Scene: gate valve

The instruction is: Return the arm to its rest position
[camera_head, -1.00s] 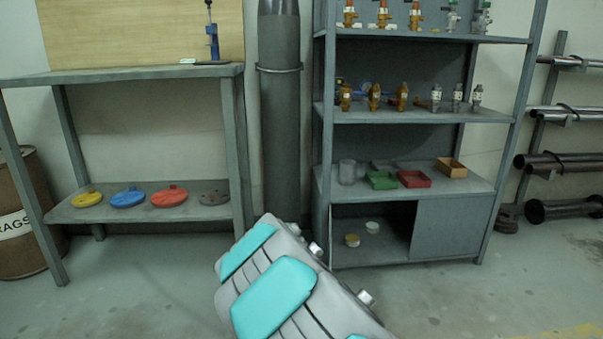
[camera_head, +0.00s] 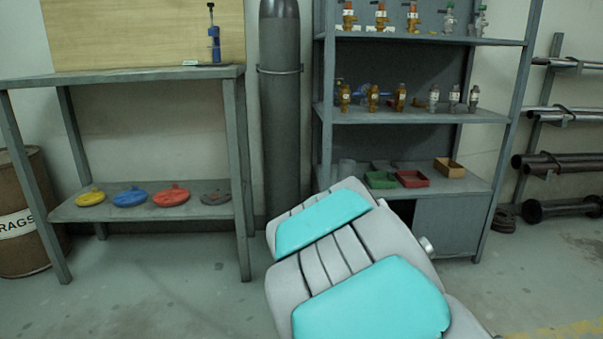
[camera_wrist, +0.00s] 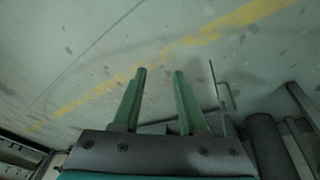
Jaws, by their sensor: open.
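My gripper (camera_wrist: 160,72) shows in the wrist view with its two green fingers apart and nothing between them. Beyond the fingers is the floor (camera_wrist: 90,60) with a worn yellow stripe (camera_wrist: 205,36). The gripper itself does not show in the head view.
A shelf unit (camera_head: 425,119) with several valves and small trays stands behind my arm. A workbench (camera_head: 140,74) with coloured discs on its lower shelf is at left, beside a barrel (camera_head: 20,225). A pipe rack (camera_head: 545,110) is at right. Floor (camera_head: 170,290) at front left is clear.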

